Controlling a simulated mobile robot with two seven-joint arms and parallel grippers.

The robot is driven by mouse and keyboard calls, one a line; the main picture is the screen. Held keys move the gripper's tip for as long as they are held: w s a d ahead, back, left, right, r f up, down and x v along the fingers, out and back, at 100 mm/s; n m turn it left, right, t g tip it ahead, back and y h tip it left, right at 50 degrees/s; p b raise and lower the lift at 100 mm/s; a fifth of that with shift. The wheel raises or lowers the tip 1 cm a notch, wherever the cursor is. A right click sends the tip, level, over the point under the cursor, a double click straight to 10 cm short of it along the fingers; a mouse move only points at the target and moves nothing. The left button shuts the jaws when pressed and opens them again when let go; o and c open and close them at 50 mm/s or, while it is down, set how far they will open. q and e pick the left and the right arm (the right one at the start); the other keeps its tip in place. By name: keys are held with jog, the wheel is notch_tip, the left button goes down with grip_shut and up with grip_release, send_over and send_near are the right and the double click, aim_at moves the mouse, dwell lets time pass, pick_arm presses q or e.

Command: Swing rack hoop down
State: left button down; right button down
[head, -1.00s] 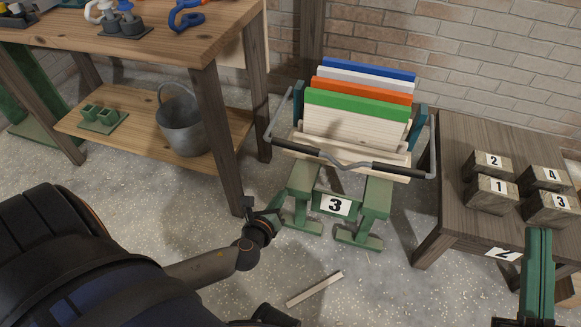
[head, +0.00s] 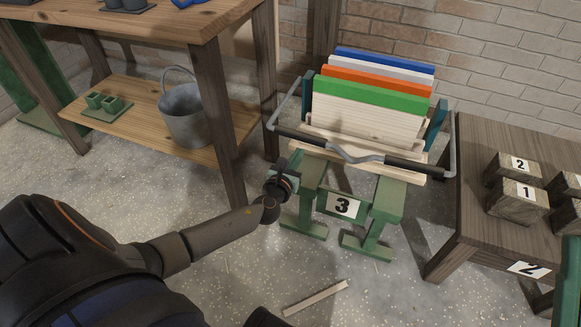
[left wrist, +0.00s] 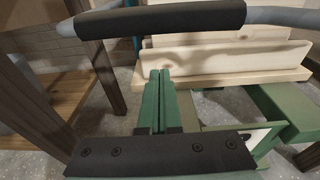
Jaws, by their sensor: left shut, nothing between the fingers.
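The rack (head: 434,126) holds upright boards on a green stand numbered 3. Its hoop is a bent grey bar with two black grips (head: 300,139), spanning the front at about the rack's base. A black grip also crosses the top of the left wrist view (left wrist: 160,18). My left gripper (head: 292,163) is below and just in front of the hoop's left part. Its green fingers (left wrist: 160,100) are shut with nothing between them, and appear below the grip, apart from it. My right gripper cannot be made out.
A wooden workbench (head: 212,110) with a bucket (head: 187,115) on its lower shelf stands at left. A low dark table (head: 470,165) with numbered blocks stands at right. A pale strip (head: 315,298) lies on the floor. A green part (head: 570,285) is cut off at the right edge.

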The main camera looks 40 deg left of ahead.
pick_arm(q)
jog(key=r, duration=0.2)
jog(key=s+r+p, duration=0.1)
jog(key=r, duration=0.1)
jog(key=shift+d+p, duration=0.1)
jog(key=shift+p, duration=0.2)
notch_tip(320, 180, up, 2)
jog(key=shift+p, duration=1.2)
